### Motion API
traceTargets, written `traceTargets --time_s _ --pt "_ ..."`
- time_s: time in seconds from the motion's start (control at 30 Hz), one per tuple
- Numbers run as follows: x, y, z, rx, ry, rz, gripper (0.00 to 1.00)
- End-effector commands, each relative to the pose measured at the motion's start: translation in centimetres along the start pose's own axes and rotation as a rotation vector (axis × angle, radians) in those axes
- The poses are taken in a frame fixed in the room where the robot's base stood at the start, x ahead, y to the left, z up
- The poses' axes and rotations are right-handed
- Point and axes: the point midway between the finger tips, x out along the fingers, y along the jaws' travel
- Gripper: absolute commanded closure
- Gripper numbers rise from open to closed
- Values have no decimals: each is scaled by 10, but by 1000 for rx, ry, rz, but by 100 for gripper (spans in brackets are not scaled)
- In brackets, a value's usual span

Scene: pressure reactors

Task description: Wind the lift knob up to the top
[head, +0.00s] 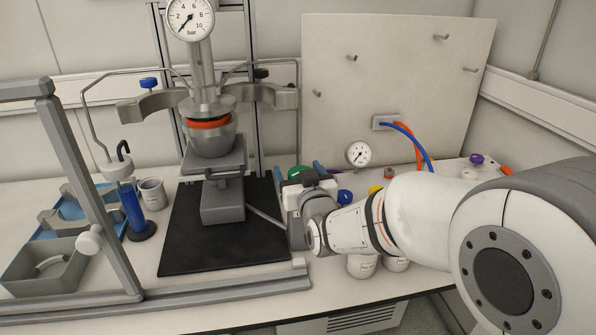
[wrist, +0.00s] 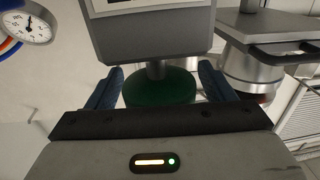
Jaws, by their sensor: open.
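The green lift knob (wrist: 160,88) sits on a short metal shaft from a grey box (wrist: 152,35). In the head view the knob (head: 296,173) shows just past my gripper (head: 298,170), at the right edge of the black mat. My gripper is open, its two blue fingers (wrist: 105,88) on either side of the knob. There looks to be a small gap on each side; contact is hard to tell. The grey lift (head: 222,205) stands on the mat, with a rod running toward the box. The metal vessel (head: 212,142) with an orange ring is above its plate.
The reactor head with a pressure gauge (head: 189,18) is above the vessel, between two open clamp halves (head: 152,105). A grey frame (head: 85,190) stands at the left. Cups (head: 362,265) and the wall gauge (head: 359,153) are near my arm.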

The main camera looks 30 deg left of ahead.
Motion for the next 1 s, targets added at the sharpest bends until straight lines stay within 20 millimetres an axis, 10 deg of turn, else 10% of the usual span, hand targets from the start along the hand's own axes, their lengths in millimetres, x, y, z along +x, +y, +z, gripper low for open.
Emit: traceTargets --time_s 0.17,0.7,1.0 --pt "0 0 0 0 0 0 24" --pt "0 0 0 0 -1 0 69" --pt "0 0 2 0 1 35 69"
